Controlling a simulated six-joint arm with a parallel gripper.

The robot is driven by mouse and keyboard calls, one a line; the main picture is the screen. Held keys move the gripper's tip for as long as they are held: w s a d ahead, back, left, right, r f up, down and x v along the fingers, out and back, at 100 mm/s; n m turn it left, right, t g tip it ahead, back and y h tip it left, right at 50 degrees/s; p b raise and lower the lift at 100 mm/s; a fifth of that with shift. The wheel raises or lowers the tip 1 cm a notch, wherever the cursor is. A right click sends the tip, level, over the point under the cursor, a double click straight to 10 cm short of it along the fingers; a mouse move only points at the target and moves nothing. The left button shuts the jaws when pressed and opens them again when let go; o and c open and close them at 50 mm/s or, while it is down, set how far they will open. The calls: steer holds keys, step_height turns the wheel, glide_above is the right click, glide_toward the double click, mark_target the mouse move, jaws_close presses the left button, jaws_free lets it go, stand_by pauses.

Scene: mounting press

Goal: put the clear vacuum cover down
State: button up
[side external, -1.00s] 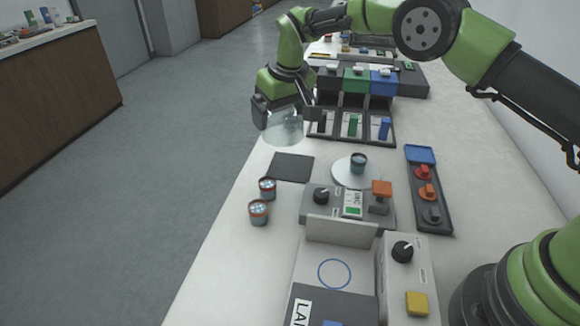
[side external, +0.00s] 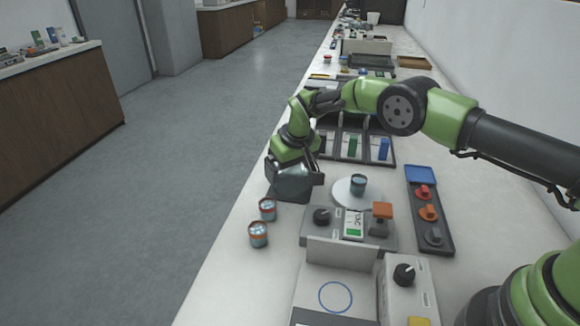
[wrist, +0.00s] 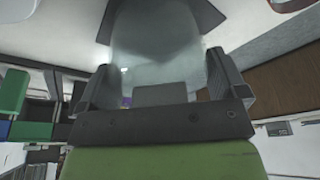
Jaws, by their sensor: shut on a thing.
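The clear vacuum cover (side external: 292,184) is a see-through, faintly tinted dome. My gripper (side external: 296,170) is shut on it and holds it at the dark square mat (side external: 290,197), near the left edge of the bench. The mat is partly hidden by the cover and gripper. I cannot tell whether the cover's rim touches the mat. In the wrist view the cover (wrist: 155,45) fills the space between the two dark fingers, with a dark mat corner (wrist: 203,12) beyond it.
Two small cups (side external: 267,209) (side external: 258,234) stand just in front of the mat. To the right, a dark cup (side external: 358,185) sits on a white round plate (side external: 341,193) behind the grey control unit (side external: 322,228). A tray with knobs (side external: 429,212) lies further right.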

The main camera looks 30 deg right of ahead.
mark_target(298, 172)
steer(key=o, duration=0.7)
steer(key=shift+f, duration=0.1)
steer(key=shift+r, duration=0.55)
steer(key=v, duration=1.1)
